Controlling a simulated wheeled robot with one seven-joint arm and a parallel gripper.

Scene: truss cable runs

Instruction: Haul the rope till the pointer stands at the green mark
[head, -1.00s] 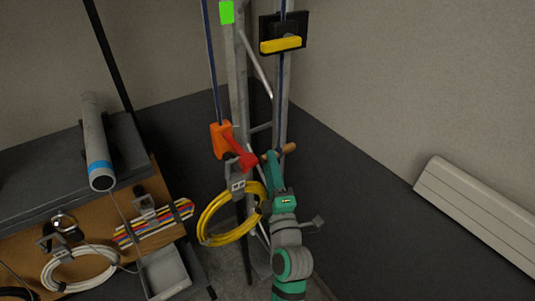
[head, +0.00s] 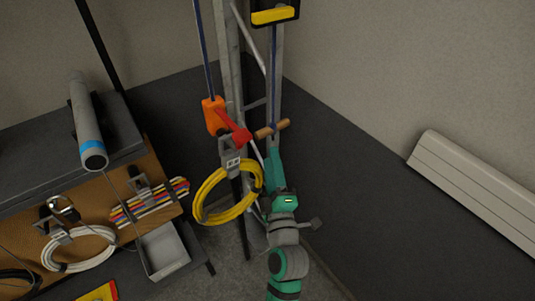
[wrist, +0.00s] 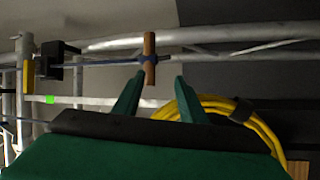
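The yellow pointer (head: 274,15) is on a black plate at the top of the head view. It also shows in the wrist view (wrist: 28,74). The green mark (wrist: 49,99) shows in the wrist view only; the head view cuts it off. The blue rope (head: 274,75) runs down from the plate to a wooden cross handle (head: 271,129); the handle is also in the wrist view (wrist: 149,58). My gripper (head: 272,152) is open and empty, just below the handle. In the wrist view its fingers (wrist: 156,88) stand apart, with the handle beyond their tips.
An orange block with a red lever (head: 214,115) sits on the other rope, left of the handle. A yellow cable coil (head: 228,195) hangs close left of my gripper. A bench (head: 60,165) with a grey tube stands left. Floor at right is clear.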

